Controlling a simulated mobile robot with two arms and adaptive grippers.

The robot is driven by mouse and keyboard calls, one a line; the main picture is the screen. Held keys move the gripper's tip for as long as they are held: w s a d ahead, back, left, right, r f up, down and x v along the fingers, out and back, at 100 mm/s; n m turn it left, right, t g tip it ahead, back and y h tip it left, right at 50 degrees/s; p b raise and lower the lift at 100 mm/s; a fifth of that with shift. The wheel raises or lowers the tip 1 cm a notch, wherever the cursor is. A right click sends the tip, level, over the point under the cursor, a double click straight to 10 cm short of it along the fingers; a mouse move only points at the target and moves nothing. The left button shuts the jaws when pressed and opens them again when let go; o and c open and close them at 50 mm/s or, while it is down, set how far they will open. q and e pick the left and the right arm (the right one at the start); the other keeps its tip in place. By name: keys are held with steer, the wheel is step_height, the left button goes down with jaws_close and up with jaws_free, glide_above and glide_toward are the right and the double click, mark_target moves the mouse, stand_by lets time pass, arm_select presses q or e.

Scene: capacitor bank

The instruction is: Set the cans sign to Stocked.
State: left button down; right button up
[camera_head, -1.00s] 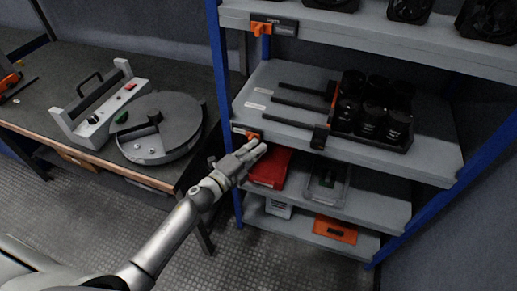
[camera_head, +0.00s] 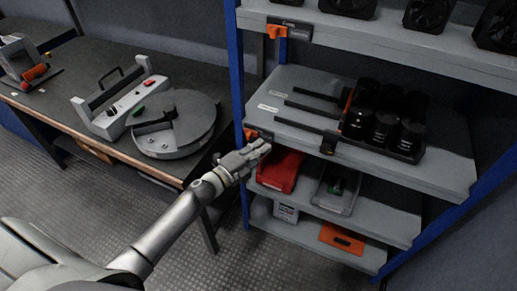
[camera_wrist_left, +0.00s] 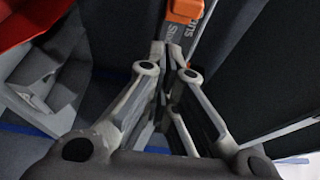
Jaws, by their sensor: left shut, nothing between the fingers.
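The cans sign (camera_head: 264,135) is a small dark plate with an orange slider (camera_head: 251,134), at the left end of the middle shelf's front edge. In the left wrist view the orange slider (camera_wrist_left: 186,10) is at the top, with partly hidden lettering on the sign (camera_wrist_left: 190,38) below it. My left gripper (camera_head: 266,147) is shut and empty, its fingertips just in front of and below the sign. In the wrist view the fingertips (camera_wrist_left: 172,50) overlap the sign plate; I cannot tell whether they touch it. The slider's exact setting is unclear. My right gripper is not in view.
Black cans (camera_head: 384,130) stand in a tray on the middle shelf (camera_head: 445,165). A similar sign (camera_head: 289,30) is on the upper shelf. A red bin (camera_head: 281,170) and a clear bin (camera_head: 337,192) sit below. A workbench (camera_head: 75,75) with devices stands left.

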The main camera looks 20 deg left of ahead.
arm_select(q)
steer(key=d+v, duration=0.1)
steer(key=v, duration=0.8)
steer(key=shift+s+b, duration=0.45)
steer(key=shift+s, duration=0.05)
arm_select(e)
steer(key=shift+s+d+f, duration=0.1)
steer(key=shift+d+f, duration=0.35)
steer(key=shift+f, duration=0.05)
arm_select(q)
steer(key=shift+a, duration=0.1)
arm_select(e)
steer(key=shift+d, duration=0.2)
